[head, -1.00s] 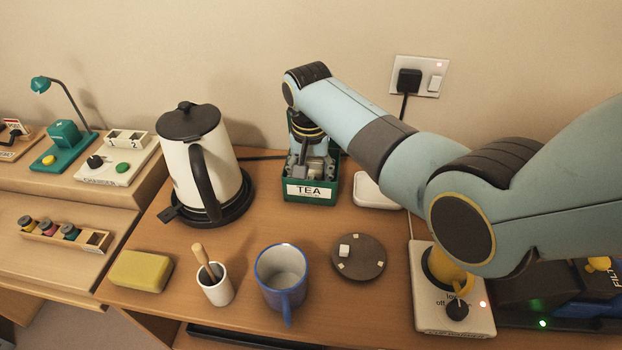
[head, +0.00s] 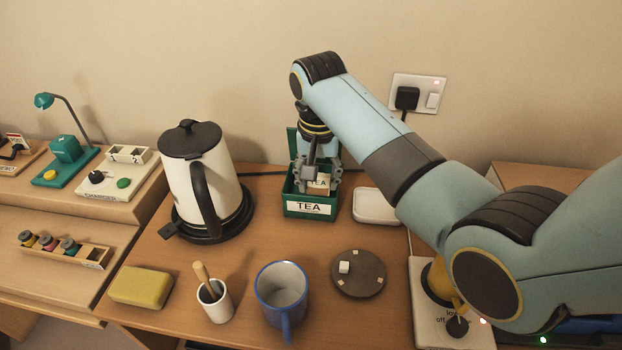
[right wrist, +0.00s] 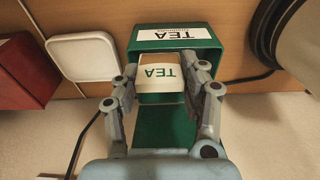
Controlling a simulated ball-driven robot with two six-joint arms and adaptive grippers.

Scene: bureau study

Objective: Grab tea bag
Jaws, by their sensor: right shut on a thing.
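A green tea box (head: 311,208) with a white TEA label stands on the desk to the right of the kettle. My right gripper (head: 318,180) points down over the box and is shut on a tea bag (head: 318,187). In the right wrist view the tea bag (right wrist: 162,82) is a cream packet with a green TEA print, between both fingers of the right gripper (right wrist: 162,90). My left gripper is not in view.
The white kettle (head: 200,175) stands left of the box, a white dish (head: 377,206) right of it. In front are a blue mug (head: 281,290), a small cup with a wooden handle (head: 214,301), a dark round disc (head: 358,273) and a yellow sponge (head: 141,287).

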